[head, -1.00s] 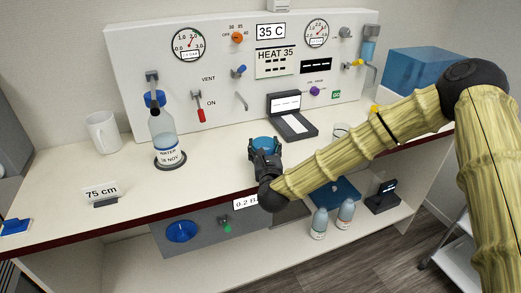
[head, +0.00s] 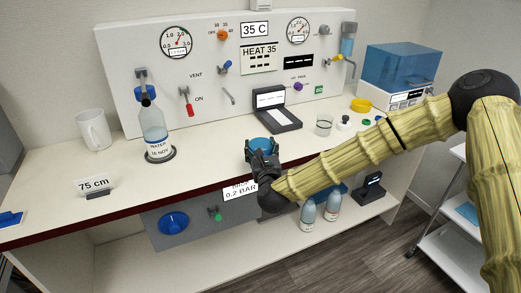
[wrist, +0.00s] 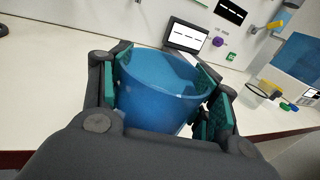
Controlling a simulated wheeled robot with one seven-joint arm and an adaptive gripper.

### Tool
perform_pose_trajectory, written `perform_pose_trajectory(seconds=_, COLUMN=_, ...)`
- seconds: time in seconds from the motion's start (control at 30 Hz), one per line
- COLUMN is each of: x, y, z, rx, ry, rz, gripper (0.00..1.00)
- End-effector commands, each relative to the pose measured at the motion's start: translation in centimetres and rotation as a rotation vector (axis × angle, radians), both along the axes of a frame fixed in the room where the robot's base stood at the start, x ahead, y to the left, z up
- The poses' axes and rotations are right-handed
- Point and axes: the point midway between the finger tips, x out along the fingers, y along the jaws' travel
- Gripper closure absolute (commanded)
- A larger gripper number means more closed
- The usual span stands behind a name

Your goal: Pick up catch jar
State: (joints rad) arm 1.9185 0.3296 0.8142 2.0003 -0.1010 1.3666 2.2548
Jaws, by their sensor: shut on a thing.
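A translucent blue, open-topped round jar (wrist: 160,95), which I take to be the catch jar, fills the middle of the wrist view. My gripper (wrist: 168,82) is shut on it, with a green-padded finger against each side. In the head view the jar (head: 261,143) shows at the front part of the counter, with my gripper (head: 262,157) on its near side. The jar looks upright or nearly so. Its base is hidden by my gripper, so I cannot tell whether it touches the counter.
A black-based device with a lit screen (head: 277,122) stands behind the jar. A clear beaker (head: 324,126) and small caps are to the right. A water bottle (head: 154,130) and white mug (head: 93,130) stand left. The counter (head: 205,160) between bottle and jar is clear.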

Motion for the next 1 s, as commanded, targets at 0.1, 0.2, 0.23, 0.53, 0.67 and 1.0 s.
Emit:
perform_pose_trajectory(seconds=0.1, x=0.0, y=0.4, z=0.0, rx=0.000, ry=-0.001, rz=0.005, gripper=0.72)
perform_pose_trajectory(seconds=0.2, x=0.0, y=0.7, z=0.0, rx=0.000, ry=-0.001, rz=0.008, gripper=0.72)
perform_pose_trajectory(seconds=0.23, x=0.0, y=0.7, z=0.0, rx=0.000, ry=-0.001, rz=0.009, gripper=0.72)
perform_pose_trajectory(seconds=0.53, x=0.0, y=0.6, z=0.0, rx=0.000, ry=-0.001, rz=0.008, gripper=0.14)
perform_pose_trajectory(seconds=0.67, x=0.0, y=0.5, z=0.0, rx=0.000, ry=-0.001, rz=0.007, gripper=0.14)
perform_pose_trajectory(seconds=1.0, x=-2.2, y=-0.1, z=-0.1, rx=0.002, ry=0.003, rz=0.005, gripper=0.14)
